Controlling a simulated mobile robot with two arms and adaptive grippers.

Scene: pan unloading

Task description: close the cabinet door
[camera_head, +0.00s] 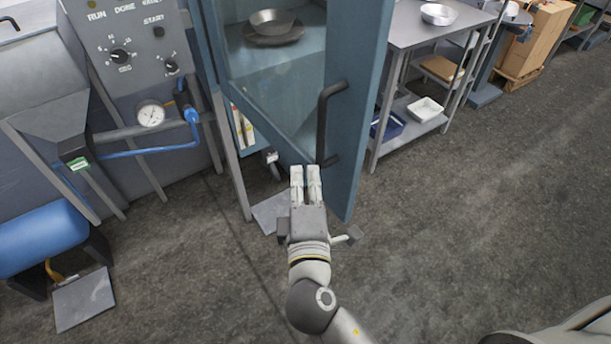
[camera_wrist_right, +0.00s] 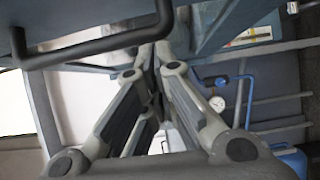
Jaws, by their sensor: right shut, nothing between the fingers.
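The cabinet door (camera_head: 353,112) is a blue-grey frame around a glass pane. It stands open, its lower corner jutting toward me. Its black bar handle (camera_head: 322,125) is on the frame and also shows in the right wrist view (camera_wrist_right: 95,47). My right gripper (camera_head: 305,170) is shut and empty, with its fingertips near the handle's lower end and the door's bottom edge. I cannot tell whether it touches the door. In the wrist view the fingers (camera_wrist_right: 155,75) are together, beside the handle and not around it. My left gripper is not in view.
A metal pan (camera_head: 271,21) shows behind the glass. A grey machine with a gauge (camera_head: 151,114) and blue pipe stands left. A metal table (camera_head: 420,30) with a bowl (camera_head: 438,14) stands right, behind the door. The floor (camera_head: 450,235) at right is clear.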

